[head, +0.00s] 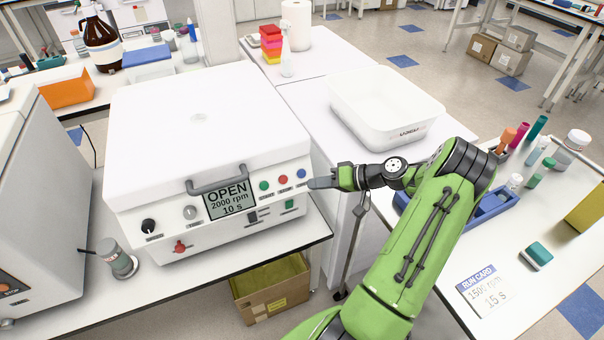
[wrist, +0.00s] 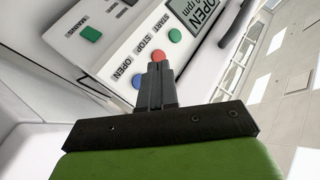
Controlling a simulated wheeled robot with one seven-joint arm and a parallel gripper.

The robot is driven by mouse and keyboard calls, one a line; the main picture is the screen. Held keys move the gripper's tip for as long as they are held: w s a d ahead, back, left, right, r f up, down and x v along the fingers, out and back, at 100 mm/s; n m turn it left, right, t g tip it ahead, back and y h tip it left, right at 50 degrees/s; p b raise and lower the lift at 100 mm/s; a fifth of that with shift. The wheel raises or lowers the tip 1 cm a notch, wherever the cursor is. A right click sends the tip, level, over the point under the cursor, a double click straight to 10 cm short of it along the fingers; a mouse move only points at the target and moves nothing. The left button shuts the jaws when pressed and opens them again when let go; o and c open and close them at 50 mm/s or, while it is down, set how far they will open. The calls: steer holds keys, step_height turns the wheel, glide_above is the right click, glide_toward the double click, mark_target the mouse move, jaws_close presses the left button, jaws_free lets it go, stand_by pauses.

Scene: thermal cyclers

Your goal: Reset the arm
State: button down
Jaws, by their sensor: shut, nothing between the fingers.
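My green arm reaches in from the lower right of the head view. My gripper (head: 318,183) is shut and empty, at the right end of the white machine's (head: 200,130) front panel. Its tips are close to the blue button (head: 301,173); I cannot tell whether they touch. In the wrist view the closed fingers (wrist: 158,72) point at the panel, with the red STOP button (wrist: 157,56) just beyond the tips and the blue OPEN button (wrist: 137,81) beside them. The display (head: 230,198) reads OPEN, 2000 rpm, 10 s. The lid looks lowered.
A white tub (head: 385,105) stands behind my arm. A blue rack (head: 492,205), several tubes and a run card (head: 486,289) reading 15 s lie on the right table. A cardboard box (head: 270,288) is below.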

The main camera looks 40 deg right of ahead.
stand_by(0.4)
steer(key=a+r+n+g+h, duration=0.2)
steer(key=a+r+g, duration=0.3)
steer(key=a, duration=0.4)
steer(key=a+r+n+g+h, duration=0.2)
steer(key=a+r, duration=0.5)
steer(key=a, duration=0.3)
steer(key=s+a+r+t+h, duration=0.1)
steer(key=s+a+r, duration=0.2)
steer(key=s, duration=0.6)
steer(key=s+a+r+t+h+p, duration=0.1)
steer(key=s+a+r, duration=0.3)
steer(key=s, duration=0.5)
steer(key=shift+a+r+h, duration=0.25)
steer(key=shift+r+h, duration=0.1)
steer(key=shift+h, duration=0.35)
